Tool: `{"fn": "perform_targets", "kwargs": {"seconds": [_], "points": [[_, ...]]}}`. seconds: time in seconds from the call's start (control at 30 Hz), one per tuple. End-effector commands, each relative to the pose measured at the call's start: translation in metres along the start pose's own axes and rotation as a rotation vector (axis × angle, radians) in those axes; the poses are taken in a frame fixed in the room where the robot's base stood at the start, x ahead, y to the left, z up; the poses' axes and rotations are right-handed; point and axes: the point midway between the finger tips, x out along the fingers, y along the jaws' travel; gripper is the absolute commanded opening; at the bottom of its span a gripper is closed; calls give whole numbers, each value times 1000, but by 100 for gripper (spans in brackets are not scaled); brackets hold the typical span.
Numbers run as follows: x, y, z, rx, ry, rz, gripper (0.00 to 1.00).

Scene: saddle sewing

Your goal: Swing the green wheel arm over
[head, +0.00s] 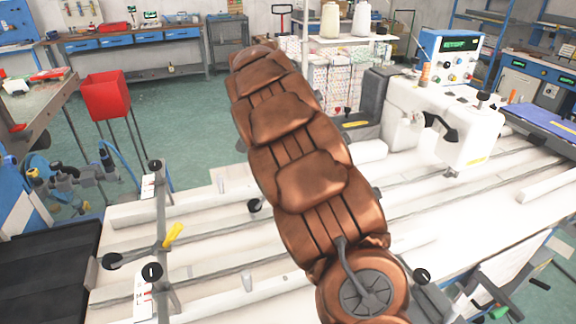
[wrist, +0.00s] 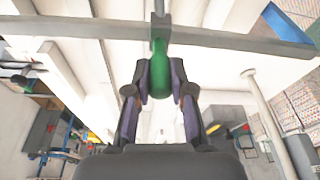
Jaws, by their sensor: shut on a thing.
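In the wrist view, my gripper (wrist: 160,84) is shut on a green rounded handle (wrist: 159,62), with one dark finger on each side of it. The handle hangs from a grey upright piece (wrist: 160,30) joined to a long grey bar (wrist: 225,40) that runs across the view. My gripper does not show in the head view. A small green part (head: 497,313) sits among grey metal pieces at the bottom right of the head view; I cannot tell whether it belongs to the wheel arm.
In the head view, a white sewing machine head (head: 450,122) stands on a pale slatted table (head: 215,255). A yellow lever (head: 173,235) sits on the left rails. A red bin (head: 106,94) stands beyond the table. The middle of the head view is blocked.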

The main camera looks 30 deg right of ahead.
Motion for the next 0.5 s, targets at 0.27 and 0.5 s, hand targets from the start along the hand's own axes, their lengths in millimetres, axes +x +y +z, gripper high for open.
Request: {"fn": "perform_targets", "kwargs": {"seconds": [0.27, 0.5], "points": [[0, 0, 5, -2, 61, 13, 0], [0, 0, 5, -3, 67, 15, 0]]}}
